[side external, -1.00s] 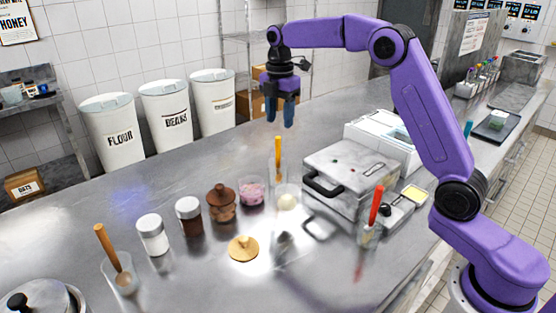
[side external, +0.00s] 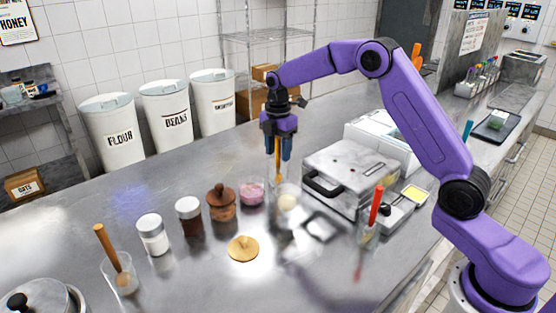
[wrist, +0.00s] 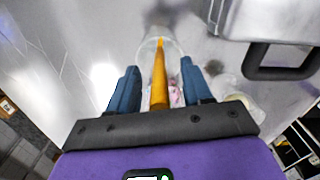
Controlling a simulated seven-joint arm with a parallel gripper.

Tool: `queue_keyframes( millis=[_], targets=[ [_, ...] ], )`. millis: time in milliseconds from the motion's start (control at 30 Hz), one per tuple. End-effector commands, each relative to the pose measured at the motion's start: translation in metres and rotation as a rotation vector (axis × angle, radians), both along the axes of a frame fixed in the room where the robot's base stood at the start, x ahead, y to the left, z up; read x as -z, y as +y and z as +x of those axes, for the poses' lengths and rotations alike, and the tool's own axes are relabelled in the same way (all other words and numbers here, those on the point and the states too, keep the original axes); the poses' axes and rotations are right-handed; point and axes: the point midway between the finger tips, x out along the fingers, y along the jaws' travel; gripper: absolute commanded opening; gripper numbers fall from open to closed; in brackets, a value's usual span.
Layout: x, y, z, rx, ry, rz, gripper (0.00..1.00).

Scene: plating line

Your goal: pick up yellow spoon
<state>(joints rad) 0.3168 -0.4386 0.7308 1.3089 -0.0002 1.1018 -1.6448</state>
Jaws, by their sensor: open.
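The yellow spoon (side external: 278,160) stands upright in a clear glass on the steel counter, its handle pointing up. In the wrist view the spoon handle (wrist: 159,75) lies between my two blue fingers, with the clear glass (wrist: 160,44) around its lower part. My gripper (side external: 278,152) is open and points down over the spoon, its fingers on either side of the handle; it also shows in the wrist view (wrist: 160,88). There is a gap between each finger and the handle. The spoon's lower end is hard to make out.
A waffle-iron-like machine (side external: 347,178) with a black handle stands close on the right. A pink-filled jar (side external: 252,191), a brown lidded jar (side external: 221,204) and a glass with a red spoon (side external: 375,210) are nearby. The counter's left back is clear.

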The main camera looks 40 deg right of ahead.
Motion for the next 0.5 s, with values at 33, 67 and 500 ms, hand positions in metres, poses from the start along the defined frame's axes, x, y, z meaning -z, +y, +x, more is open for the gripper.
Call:
queue_keyframes(
  millis=[33,67,500],
  targets=[
    [0.0003,0.0001,0.0000,0.000,0.000,0.000,0.50],
    [0.0002,0.0001,0.0000,0.000,0.000,0.000,0.50],
    [-0.0003,0.0003,0.0000,0.000,0.000,0.000,0.00]
  ],
)
